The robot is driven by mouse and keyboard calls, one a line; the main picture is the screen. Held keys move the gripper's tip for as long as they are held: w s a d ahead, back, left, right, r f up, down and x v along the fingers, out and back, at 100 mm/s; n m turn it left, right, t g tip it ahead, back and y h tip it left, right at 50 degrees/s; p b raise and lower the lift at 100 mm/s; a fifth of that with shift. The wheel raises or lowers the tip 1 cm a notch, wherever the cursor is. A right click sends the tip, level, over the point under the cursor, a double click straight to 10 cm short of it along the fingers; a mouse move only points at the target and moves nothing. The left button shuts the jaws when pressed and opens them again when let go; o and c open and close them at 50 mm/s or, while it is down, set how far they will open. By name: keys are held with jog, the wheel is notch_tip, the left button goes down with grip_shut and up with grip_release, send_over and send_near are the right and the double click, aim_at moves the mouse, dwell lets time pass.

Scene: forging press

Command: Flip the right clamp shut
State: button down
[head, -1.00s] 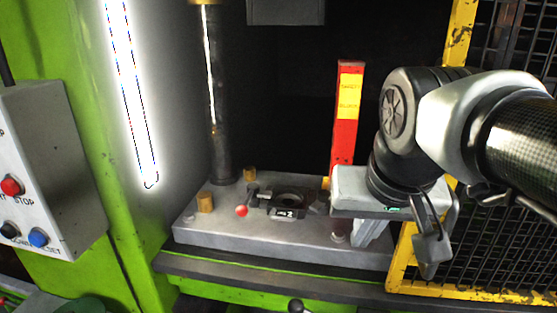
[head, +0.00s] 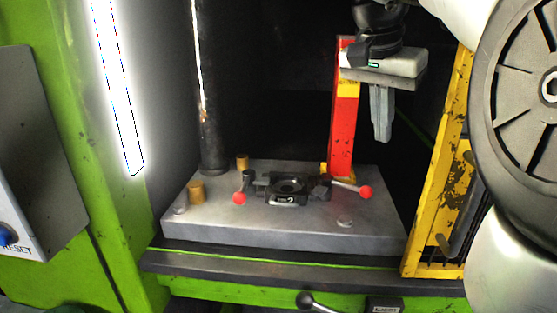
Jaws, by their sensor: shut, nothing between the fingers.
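The right clamp (head: 322,190) sits at the right side of the dark die block (head: 288,186) on the grey bolster plate (head: 225,222). Its lever points out to the right, away from the die, and ends in a red ball (head: 365,192). My gripper (head: 381,140) is shut and empty, pointing down. It hangs in the air above the right clamp's red ball, apart from it, in front of the red post.
The left clamp (head: 246,187) also has a red ball (head: 239,198). A red post (head: 345,135) stands behind the right clamp. Brass pins (head: 196,193) and a dark column (head: 210,150) are at the left. A yellow guard frame (head: 437,170) bounds the right.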

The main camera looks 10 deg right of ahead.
jog(key=b+x, duration=0.1)
jog(key=x, duration=0.8)
jog(key=shift+f, duration=0.2)
jog(key=shift+s+a+f+b, duration=0.25)
jog(key=shift+s+a, duration=0.1)
jog(key=shift+a, duration=0.25)
jog(key=shift+s+a+f+b, duration=0.15)
jog(key=shift+s+a+f, duration=0.2)
jog(key=shift+a, duration=0.2)
jog(key=shift+s+a+f, duration=0.1)
jog(key=shift+s+a, duration=0.2)
jog(key=shift+a, duration=0.1)
